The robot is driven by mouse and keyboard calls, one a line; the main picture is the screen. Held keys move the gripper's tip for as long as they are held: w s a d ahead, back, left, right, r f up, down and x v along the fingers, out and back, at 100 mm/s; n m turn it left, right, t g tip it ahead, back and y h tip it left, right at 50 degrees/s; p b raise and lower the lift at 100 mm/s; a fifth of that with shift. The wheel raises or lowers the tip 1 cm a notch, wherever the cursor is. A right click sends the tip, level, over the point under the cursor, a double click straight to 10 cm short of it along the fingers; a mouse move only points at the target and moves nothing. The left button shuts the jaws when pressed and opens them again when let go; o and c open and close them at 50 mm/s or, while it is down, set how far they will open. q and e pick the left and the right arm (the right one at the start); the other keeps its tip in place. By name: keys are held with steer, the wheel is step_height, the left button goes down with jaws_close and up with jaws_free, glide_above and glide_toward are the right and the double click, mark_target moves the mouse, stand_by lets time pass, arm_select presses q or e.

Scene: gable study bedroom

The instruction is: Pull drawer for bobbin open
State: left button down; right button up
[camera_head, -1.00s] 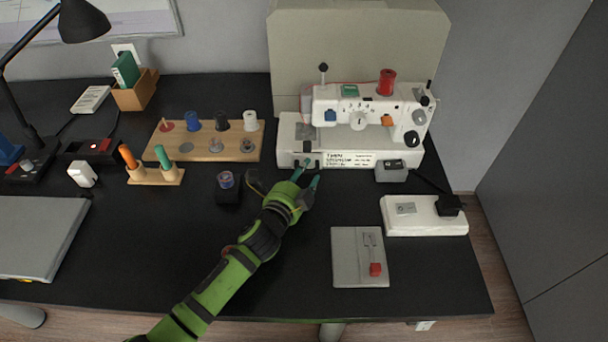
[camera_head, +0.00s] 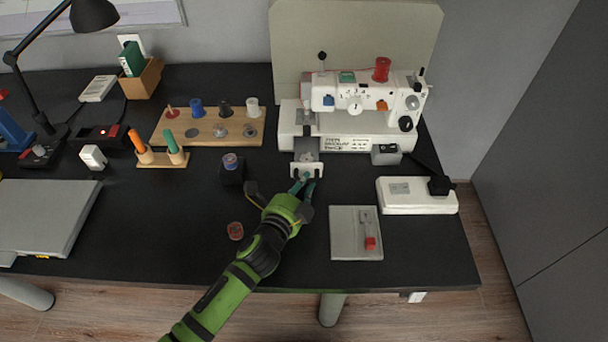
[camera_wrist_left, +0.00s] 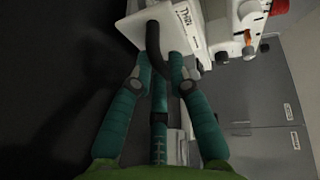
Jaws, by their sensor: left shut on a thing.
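The white sewing machine (camera_head: 365,95) stands at the back of the black desk. Its small white drawer (camera_head: 294,170) sticks out from the left part of the machine's base toward the front. A greyish round thing (camera_head: 307,157) shows inside it, too small to make out surely. My left gripper (camera_head: 303,187) is at the drawer's front and shut on its handle. In the left wrist view, the green fingers (camera_wrist_left: 168,70) close around a dark curved part by the white drawer front; the exact contact is partly hidden. My right gripper is not in view.
A red bobbin (camera_head: 235,231) lies left of my gripper, near a dark block with a bobbin (camera_head: 231,162). A wooden spool board (camera_head: 180,137) is at the back left. A grey switch plate (camera_head: 345,235) and white pedal-like box (camera_head: 415,205) are to the right.

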arm_select(q)
steer(key=c, duration=1.1)
jaws_free()
steer(key=shift+c, duration=0.2)
steer(key=shift+w, duration=0.1)
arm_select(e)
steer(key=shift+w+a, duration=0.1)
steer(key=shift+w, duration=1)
